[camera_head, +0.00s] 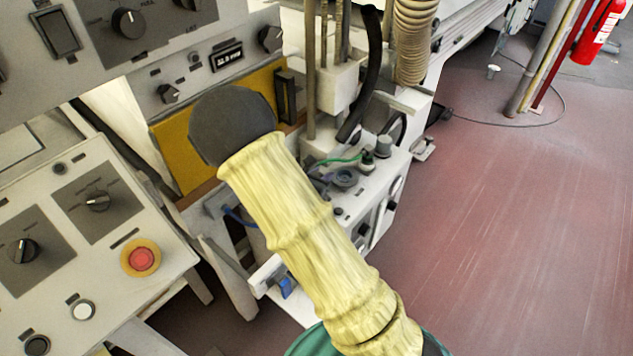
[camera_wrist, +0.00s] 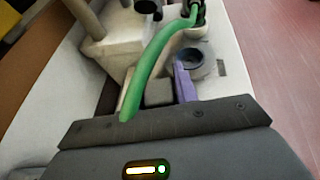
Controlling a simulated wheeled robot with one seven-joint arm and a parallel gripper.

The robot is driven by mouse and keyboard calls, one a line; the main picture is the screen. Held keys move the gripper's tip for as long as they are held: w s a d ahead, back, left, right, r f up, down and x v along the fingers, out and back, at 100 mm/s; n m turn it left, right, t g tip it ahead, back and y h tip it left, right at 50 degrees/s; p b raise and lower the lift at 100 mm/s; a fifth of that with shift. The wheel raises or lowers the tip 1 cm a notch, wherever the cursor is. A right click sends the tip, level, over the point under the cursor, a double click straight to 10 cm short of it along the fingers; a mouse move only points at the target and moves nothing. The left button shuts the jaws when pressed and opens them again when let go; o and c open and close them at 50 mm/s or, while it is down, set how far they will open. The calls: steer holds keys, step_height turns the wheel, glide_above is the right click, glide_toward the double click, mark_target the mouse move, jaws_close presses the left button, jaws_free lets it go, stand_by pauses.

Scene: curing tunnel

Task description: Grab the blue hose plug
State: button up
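No blue hose plug can be made out with certainty. In the head view, a small blue piece (camera_head: 286,288) shows low beside my yellow-sleeved arm, and a short blue curved line (camera_head: 238,216) shows left of the arm. In the wrist view, a blue-violet upright piece (camera_wrist: 185,82) stands just beyond my gripper's dark front edge, beside a grey block (camera_wrist: 158,93). I cannot tell whether it is the plug or part of my gripper. A green hose (camera_wrist: 155,55) passes left of it. My arm hides my gripper in the head view, and its fingers are not clear in the wrist view.
A round dark socket (camera_head: 345,178) sits on the white machine ledge (camera_head: 358,203), near the green hose's capped fitting. A control panel with a red button (camera_head: 141,259) stands at left. Pipes and a ribbed duct (camera_head: 413,40) rise behind. The red floor (camera_head: 500,230) at right is clear.

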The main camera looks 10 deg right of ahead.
steer(key=shift+c, duration=0.9)
step_height(320, 180, up, 10)
steer(key=shift+p, duration=0.45)
steer(key=shift+w, duration=0.15)
